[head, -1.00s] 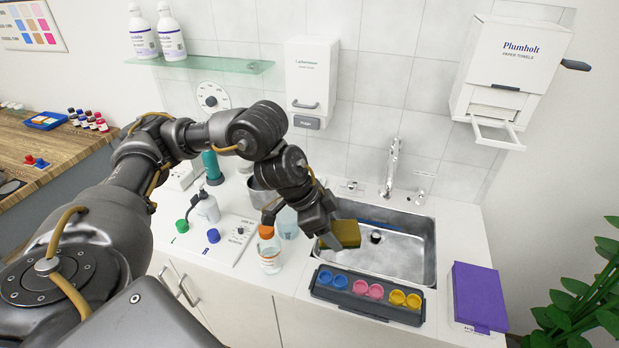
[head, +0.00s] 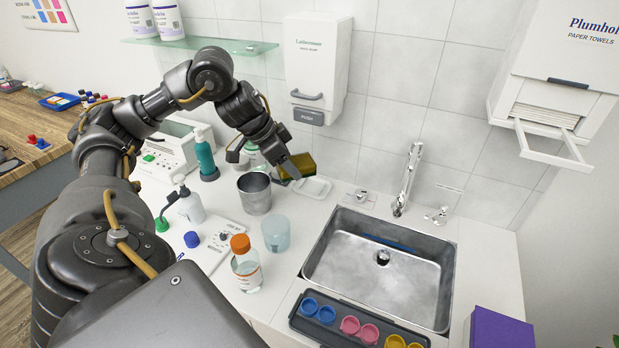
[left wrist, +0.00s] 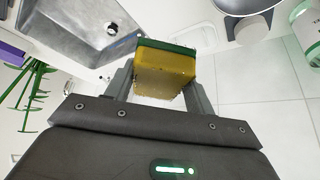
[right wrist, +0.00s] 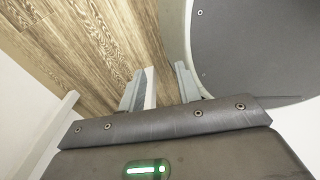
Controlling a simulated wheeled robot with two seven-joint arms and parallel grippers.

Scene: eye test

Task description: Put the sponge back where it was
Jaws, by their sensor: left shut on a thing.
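The sponge (head: 299,166), yellow-brown with a green layer, is between the fingers of my left gripper (head: 291,170) at the back of the counter, left of the sink. In the left wrist view my left gripper (left wrist: 160,90) is shut on the sponge (left wrist: 165,72), one finger on each side. A shallow white dish (head: 318,188) lies just below and right of the sponge in the head view; I cannot tell whether they touch. My right gripper (right wrist: 160,88) shows only in its wrist view, open, over the wooden floor.
A teal bottle (head: 205,156) stands farther back. The soap dispenser (head: 317,65) hangs above the dish.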

